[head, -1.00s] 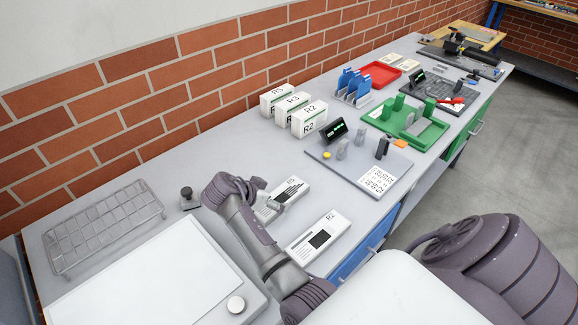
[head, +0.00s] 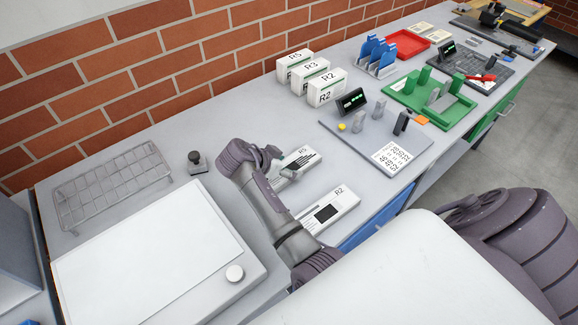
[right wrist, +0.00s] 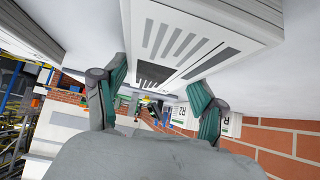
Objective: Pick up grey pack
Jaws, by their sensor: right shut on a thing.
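My left gripper is out of view.
A white flat-topped unit (head: 150,250) with a knob and a wire rack (head: 110,185) are at left. A small dark-knobbed stand (head: 196,162) is behind my arm. White boxes (head: 325,88), a grey fixture board (head: 365,150) and a green tray (head: 400,90) stand farther along.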

